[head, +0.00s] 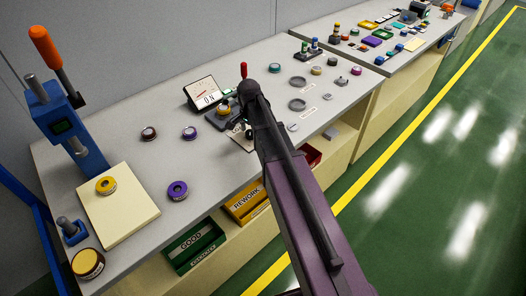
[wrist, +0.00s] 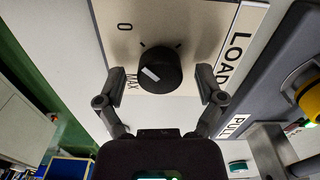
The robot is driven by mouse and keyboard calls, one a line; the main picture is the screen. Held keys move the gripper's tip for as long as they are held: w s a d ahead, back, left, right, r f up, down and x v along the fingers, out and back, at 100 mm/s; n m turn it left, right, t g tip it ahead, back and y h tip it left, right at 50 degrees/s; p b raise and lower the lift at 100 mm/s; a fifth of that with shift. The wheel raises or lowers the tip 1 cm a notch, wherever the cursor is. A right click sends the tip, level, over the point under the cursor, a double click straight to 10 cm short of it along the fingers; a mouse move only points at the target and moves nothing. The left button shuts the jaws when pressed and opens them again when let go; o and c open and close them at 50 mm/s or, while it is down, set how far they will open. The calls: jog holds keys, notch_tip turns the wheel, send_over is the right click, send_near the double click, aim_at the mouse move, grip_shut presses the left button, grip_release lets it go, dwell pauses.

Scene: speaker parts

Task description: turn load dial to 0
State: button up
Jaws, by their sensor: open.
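The load dial (wrist: 162,62) is a round black knob on a beige plate in the wrist view. A white mark lies on its top, on the side toward the printed MAX (wrist: 131,82). The printed 0 (wrist: 124,27) is at the upper left of the plate, and the word LOAD (wrist: 234,58) is at its right. My gripper (wrist: 159,80) is open, with one finger on either side of the knob and a visible gap at each side. In the head view my arm largely hides the dial.
A grey block with a yellow-ringed part (wrist: 302,88) and a PULL label (wrist: 233,127) stands right of the dial. In the head view a tilted gauge display (head: 204,95) stands left of my arm. Several ring parts lie on the bench (head: 125,108).

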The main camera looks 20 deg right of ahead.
aim_at(251, 132)
jog(key=m, duration=0.4)
jog(key=shift+m, duration=0.3)
notch_tip(251, 132, up, 14)
jog(key=p, duration=1.4)
jog(key=s+f+n+b, duration=0.3)
jog(key=s+n, duration=0.5)
jog(key=s, duration=0.1)
jog(key=s+f+n+b, duration=0.2)
jog(key=s+n, duration=0.6)
jog(key=s, duration=0.1)
jog(key=shift+a+f+b, duration=0.2)
jog(key=shift+f+b, duration=0.2)
